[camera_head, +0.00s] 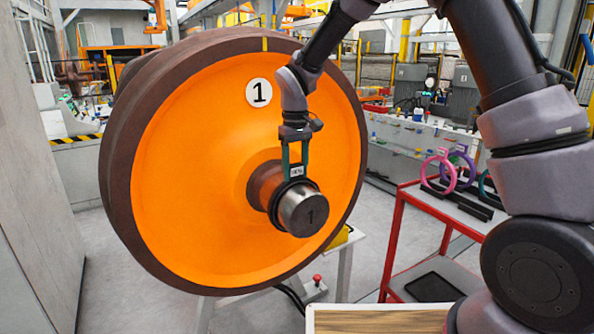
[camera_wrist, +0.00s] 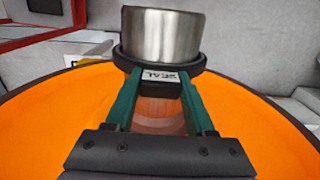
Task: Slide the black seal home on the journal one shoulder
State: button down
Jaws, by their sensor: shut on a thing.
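The wheel marked 1 has an orange face (camera_head: 200,150) and a brown rim. The black seal (camera_head: 277,203) is a ring around the journal, near where the steel meets the brown part. In the wrist view the seal (camera_wrist: 200,66) encircles the steel journal (camera_wrist: 160,36), and its white SEAL label sits between the fingers. My gripper (camera_head: 296,172) is shut on the seal from above. Whether the seal touches the shoulder cannot be told.
A red-framed cart (camera_head: 398,235) at the right holds a black rack with pink (camera_head: 438,172), purple and teal rings. A wooden-topped surface (camera_head: 380,321) is at the bottom. A grey wall panel (camera_head: 40,190) stands at the left. The floor between wheel and cart is mostly open.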

jog(key=shift+w+a, duration=0.5)
jog(key=shift+w, duration=0.2)
jog(key=shift+w+a, duration=0.15)
jog(key=shift+w, duration=0.1)
jog(key=shift+w+a, duration=0.6)
jog(key=shift+w, duration=0.3)
jog(key=shift+w+a, duration=0.6)
jog(key=shift+w, duration=0.3)
jog(key=shift+w+a, duration=0.6)
jog(key=shift+w, duration=0.3)
jog(key=shift+c, duration=0.8)
grip_release()
notch_tip(320, 180, up, 11)
jog(key=shift+f, duration=0.1)
